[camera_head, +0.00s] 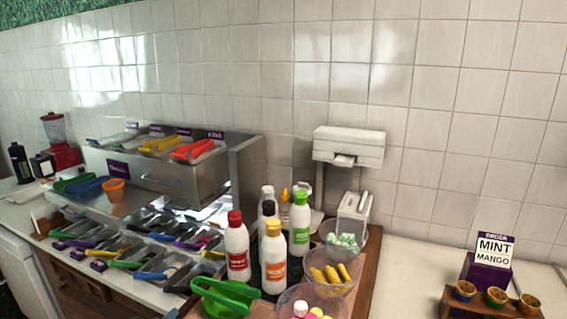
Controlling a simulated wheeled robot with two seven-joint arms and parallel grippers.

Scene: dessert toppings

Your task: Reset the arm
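Neither of my grippers nor my arms shows in the head view, so their state cannot be seen. The counter holds a group of squeeze bottles: one with a red cap (237,249), one with a yellow cap (274,262) and one with a green cap (300,226). A purple order sign (493,250) reads "MINT MANGO". Several small cups (496,296) sit in a wooden holder in front of it.
A bowl with yellow pieces (331,275), a bowl with coloured balls (304,308) and a green utensil (226,296) stand at the front centre. Topping trays (150,243) fill the left. A red blender (57,142) is far left. White counter right of centre (415,275) is clear.

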